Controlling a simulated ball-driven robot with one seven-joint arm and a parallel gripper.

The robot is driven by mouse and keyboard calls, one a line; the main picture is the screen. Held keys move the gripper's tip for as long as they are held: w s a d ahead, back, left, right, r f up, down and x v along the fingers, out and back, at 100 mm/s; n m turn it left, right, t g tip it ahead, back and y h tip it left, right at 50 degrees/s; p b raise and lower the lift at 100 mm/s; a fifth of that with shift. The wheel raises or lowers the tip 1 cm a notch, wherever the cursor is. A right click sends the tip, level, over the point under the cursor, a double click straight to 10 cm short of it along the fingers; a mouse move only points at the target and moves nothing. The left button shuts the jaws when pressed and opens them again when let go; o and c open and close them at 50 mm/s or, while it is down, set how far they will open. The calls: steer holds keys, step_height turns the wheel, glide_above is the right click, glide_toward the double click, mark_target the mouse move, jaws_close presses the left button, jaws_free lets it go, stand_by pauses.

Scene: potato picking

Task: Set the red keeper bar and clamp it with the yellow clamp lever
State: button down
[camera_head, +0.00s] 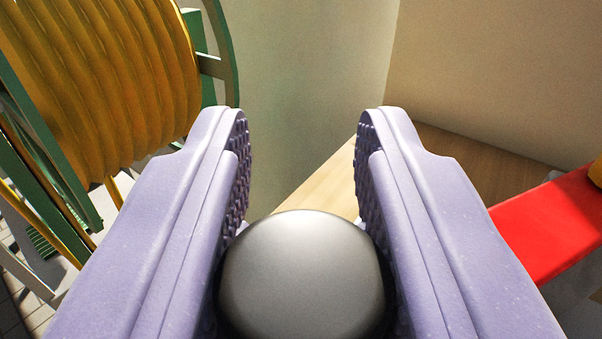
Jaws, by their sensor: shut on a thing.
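My gripper (303,118) shows as two pale purple fingers with dark studded pads. Its fingertips are apart, with nothing between them at the very tips. Lower down, the fingers are shut on a smooth grey rounded knob (303,275), whose lower part is cut off by the picture's edge. The red keeper bar (552,225) lies at the right, beside the right finger and partly hidden by it. A small yellow piece (596,174) shows at the bar's far end at the right edge; I cannot tell whether it belongs to the yellow clamp lever.
A large ribbed orange-yellow drum (105,85) in a green frame (222,45) stands at the upper left, close to the left finger. A wooden surface (460,160) lies behind the right finger. Plain beige walls (310,90) stand behind. Tiled floor shows at the lower left.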

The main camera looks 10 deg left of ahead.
steer(key=shift+r, duration=0.25)
steer(key=c, duration=0.8)
jaws_free()
steer(key=shift+f, duration=0.1)
steer(key=s, duration=0.2)
steer(key=s+p, duration=0.1)
steer(key=s, duration=0.1)
steer(key=s+p, duration=0.1)
steer(key=s, duration=0.2)
steer(key=shift+s+d, duration=0.1)
steer(key=shift+d, duration=0.2)
steer(key=shift+s+d, duration=0.1)
steer(key=shift+s, duration=0.15)
steer(key=shift+c, duration=0.3)
